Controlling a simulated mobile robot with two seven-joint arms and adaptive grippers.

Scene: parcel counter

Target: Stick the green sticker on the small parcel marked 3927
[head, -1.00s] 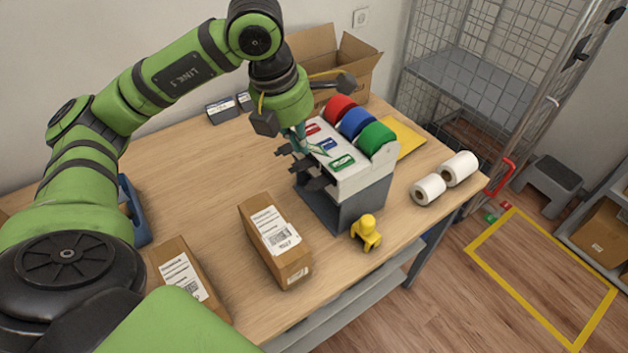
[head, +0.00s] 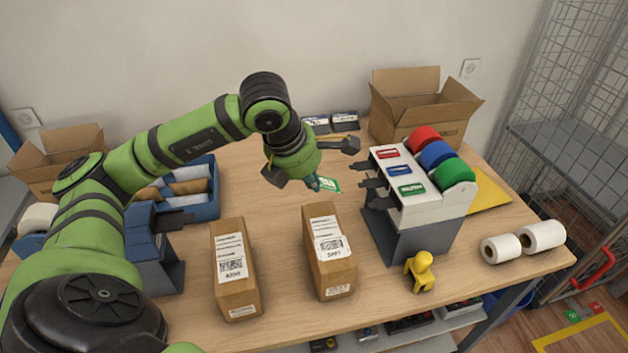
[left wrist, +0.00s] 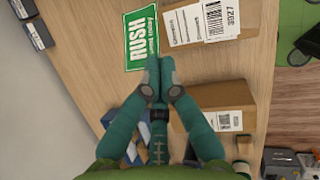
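The green RUSH sticker (head: 328,185) is pinched at the fingertips of my left gripper (head: 314,183), in the air above the table. It shows in full in the left wrist view (left wrist: 140,38), where the left gripper's fingertips (left wrist: 153,77) meet at its lower edge. The small parcel marked 3927 (head: 338,281) lies on the table below and in front of the gripper. In the left wrist view this parcel (left wrist: 185,12) is right of the sticker, its white label reading 3927. The sticker appears apart from the parcel. My right gripper is not in view.
A second labelled parcel (head: 243,294) lies to the left. The sticker dispenser (head: 418,215) with red, blue and green rolls stands to the right, a yellow figure (head: 420,272) before it. Blue bins (head: 203,208) are on the left, paper rolls (head: 541,236) on the right.

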